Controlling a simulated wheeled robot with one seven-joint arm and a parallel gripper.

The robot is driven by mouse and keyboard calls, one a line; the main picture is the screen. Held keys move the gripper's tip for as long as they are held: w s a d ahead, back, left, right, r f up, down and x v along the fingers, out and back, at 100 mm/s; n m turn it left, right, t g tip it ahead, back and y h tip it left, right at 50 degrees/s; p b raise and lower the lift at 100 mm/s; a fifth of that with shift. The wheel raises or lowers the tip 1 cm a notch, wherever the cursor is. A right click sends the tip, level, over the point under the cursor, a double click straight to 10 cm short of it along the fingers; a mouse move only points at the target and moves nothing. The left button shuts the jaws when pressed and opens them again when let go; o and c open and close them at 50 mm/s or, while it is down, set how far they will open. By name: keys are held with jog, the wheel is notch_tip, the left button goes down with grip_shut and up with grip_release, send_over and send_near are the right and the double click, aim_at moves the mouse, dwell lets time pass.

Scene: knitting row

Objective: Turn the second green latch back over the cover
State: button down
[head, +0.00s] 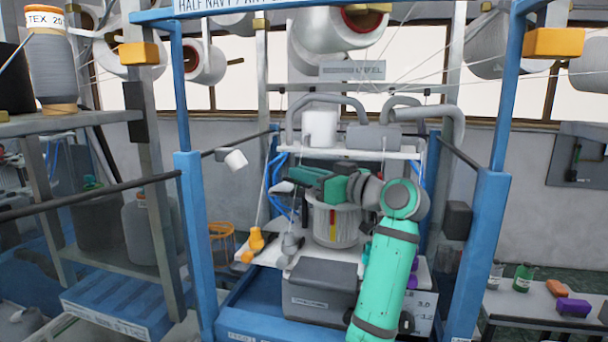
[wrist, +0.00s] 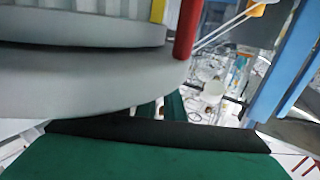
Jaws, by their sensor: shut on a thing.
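In the wrist view the grey rounded rim of the cylinder (wrist: 100,85) fills the upper left, close to my gripper. Small green pieces (wrist: 174,107) show just past the dark edge of my gripper; I cannot tell whether they are latch or finger. The cover cannot be told apart clearly.
Blue posts (head: 490,230) stand on both sides of the machine. A white shelf (head: 350,153) with grey ducts is above my gripper. An orange-yellow part (head: 256,242) and a grey box (head: 320,288) are below. A bench (head: 530,308) with bottles stands right.

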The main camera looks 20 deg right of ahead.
jog(key=shift+f, duration=0.1)
jog(key=c, duration=1.9)
grip_release()
jog(key=shift+o, duration=0.2)
jog(key=shift+a+h, duration=0.1)
jog(key=shift+h, duration=0.2)
